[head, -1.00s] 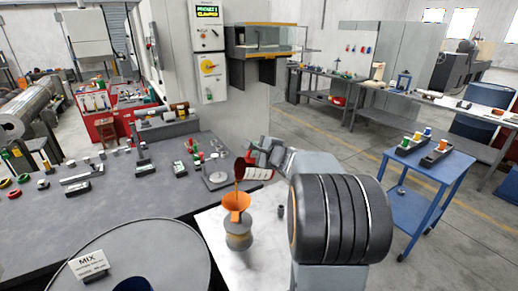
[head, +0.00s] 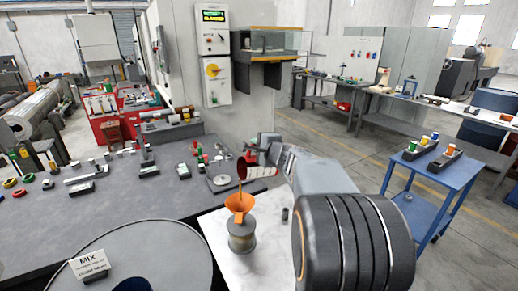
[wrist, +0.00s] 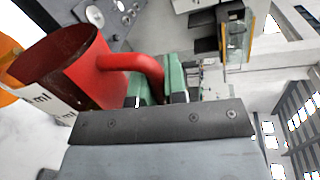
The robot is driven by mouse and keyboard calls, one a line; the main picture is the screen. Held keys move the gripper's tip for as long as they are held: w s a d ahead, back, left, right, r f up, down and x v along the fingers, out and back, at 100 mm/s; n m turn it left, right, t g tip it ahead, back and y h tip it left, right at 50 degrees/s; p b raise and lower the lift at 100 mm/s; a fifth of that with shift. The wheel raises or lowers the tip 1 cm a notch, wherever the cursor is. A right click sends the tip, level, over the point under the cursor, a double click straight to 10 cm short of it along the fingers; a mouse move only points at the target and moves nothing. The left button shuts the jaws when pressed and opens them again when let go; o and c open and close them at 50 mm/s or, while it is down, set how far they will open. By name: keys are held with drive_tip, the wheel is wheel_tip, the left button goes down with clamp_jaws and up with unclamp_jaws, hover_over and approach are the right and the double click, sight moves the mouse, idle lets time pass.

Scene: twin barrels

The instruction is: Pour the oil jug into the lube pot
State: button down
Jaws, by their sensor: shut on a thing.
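The red oil jug (head: 247,168) is tilted to the left above the orange funnel (head: 240,203). A thin orange-brown stream runs from its lip down into the funnel. The funnel sits in the top of the grey lube pot (head: 241,238), which stands upright on a white surface. My gripper (wrist: 158,84) is shut on the jug's handle, with green-padded fingers around it. In the wrist view the jug (wrist: 85,70) shows a dark open mouth and a white label with markings. The liquid level inside the jug cannot be made out.
A large grey drum lid (head: 150,240) with a MIX sign (head: 88,264) is at the front left. The grey bench (head: 120,200) behind carries several small parts. A small dark cylinder (head: 285,213) stands right of the pot. A blue cart (head: 425,175) stands at the right.

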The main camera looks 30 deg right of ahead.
drive_tip(key=shift+a+r+n+b, duration=0.25)
drive_tip(key=shift+a+n+b, duration=0.2)
drive_tip(key=shift+b, duration=0.2)
drive_tip(key=shift+a, duration=0.2)
drive_tip(key=shift+a+r+n+h+b, duration=0.35)
drive_tip(key=shift+n+b, duration=0.1)
drive_tip(key=shift+b, duration=0.1)
idle(0.8)
drive_tip(key=shift+d+r+m+p, duration=0.1)
drive_tip(key=shift+r+m+p, duration=0.55)
drive_tip(key=shift+m+p, duration=0.5)
drive_tip(key=shift+r+m+y+p, duration=0.45)
drive_tip(key=shift+m+y+p, duration=0.35)
drive_tip(key=shift+m, duration=0.45)
drive_tip(key=shift+r+m+y, duration=0.1)
drive_tip(key=shift+m+y, duration=0.15)
drive_tip(key=shift+m, duration=0.75)
